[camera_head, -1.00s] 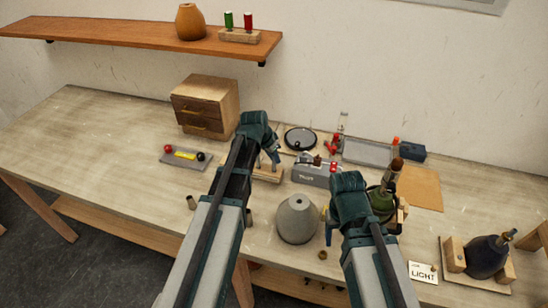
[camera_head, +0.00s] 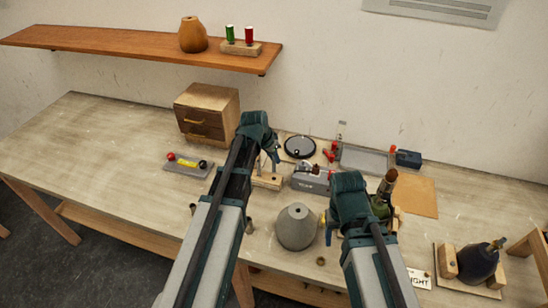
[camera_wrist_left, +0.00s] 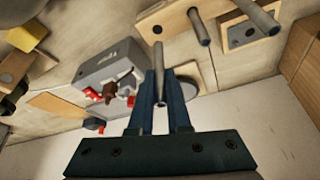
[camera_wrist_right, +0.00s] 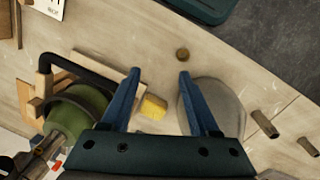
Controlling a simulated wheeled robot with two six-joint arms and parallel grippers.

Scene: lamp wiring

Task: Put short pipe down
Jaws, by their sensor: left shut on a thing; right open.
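My left gripper (camera_wrist_left: 160,76) is shut on a short grey pipe (camera_wrist_left: 158,58), which stands out between its blue fingers in the left wrist view. In the head view this gripper (camera_head: 272,157) is above a wooden block (camera_head: 266,183), and the pipe is too small to make out there. The left wrist view shows a wooden rack (camera_wrist_left: 157,20) with another grey pipe (camera_wrist_left: 199,27) standing from it. Whether the held pipe touches anything cannot be told. My right gripper (camera_wrist_right: 159,72) is open and empty, beside a grey cone-shaped shade (camera_head: 296,228).
A grey vise-like device (camera_head: 308,181) stands right of the left gripper. A green lamp body (camera_wrist_right: 85,108) is close to the right gripper. A dark lamp body (camera_head: 475,264) rests in a wooden cradle at right. The table's left part is mostly clear.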

